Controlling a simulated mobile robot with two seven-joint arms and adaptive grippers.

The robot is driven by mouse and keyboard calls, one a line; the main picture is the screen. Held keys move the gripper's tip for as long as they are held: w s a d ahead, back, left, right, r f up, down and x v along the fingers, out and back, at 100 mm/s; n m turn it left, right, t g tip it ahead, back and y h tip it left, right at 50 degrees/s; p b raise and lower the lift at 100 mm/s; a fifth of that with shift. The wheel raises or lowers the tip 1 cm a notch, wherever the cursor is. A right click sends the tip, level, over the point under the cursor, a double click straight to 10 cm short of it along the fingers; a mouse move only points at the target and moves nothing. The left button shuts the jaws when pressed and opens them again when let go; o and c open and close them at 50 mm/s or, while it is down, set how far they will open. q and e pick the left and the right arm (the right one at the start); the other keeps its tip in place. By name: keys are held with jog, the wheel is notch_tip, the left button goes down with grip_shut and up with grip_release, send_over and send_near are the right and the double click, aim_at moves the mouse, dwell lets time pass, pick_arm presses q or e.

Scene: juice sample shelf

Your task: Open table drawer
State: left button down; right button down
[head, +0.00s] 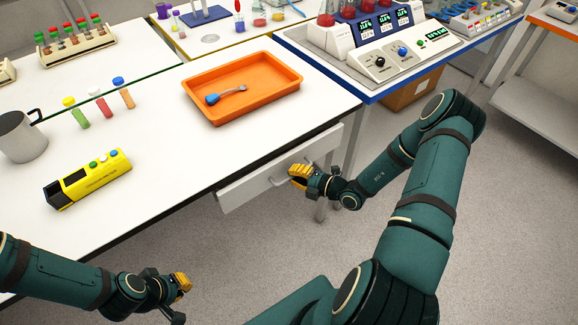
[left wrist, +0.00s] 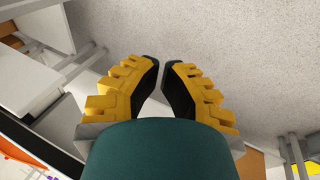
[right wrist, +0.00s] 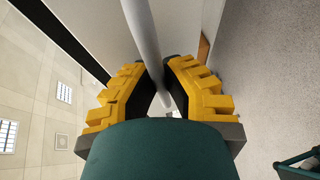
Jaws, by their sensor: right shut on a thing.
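The white table drawer (head: 244,193) sits under the front edge of the white table. Its front panel faces the aisle, with a dark gap above it. Whether it stands slightly out is hard to tell. My right gripper (head: 300,174) is at the drawer front, shut on the grey bar handle (head: 279,182). In the right wrist view the handle (right wrist: 142,28) runs between the yellow fingers (right wrist: 165,72). My left gripper (head: 184,283) is low in front of the table, apart from the drawer and empty. In the left wrist view its fingertips (left wrist: 161,65) are close together.
On the table (head: 205,150) are an orange tray (head: 253,105) with a blue-ended spoon (head: 226,95), a yellow device (head: 88,179), a grey mug (head: 20,137) and several capped tubes. A blue-edged bench (head: 374,98) stands right. The floor (head: 240,255) before the drawer is clear.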

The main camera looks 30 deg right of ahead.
jog(key=s+d+p, duration=0.1)
jog(key=s+p, duration=0.2)
jog(key=s, duration=2)
jog(key=shift+s+d, duration=0.35)
jog(key=shift+d, duration=0.05)
jog(key=c, duration=1)
grip_release()
jog(key=v, duration=1.2)
jog(key=shift+s, duration=0.1)
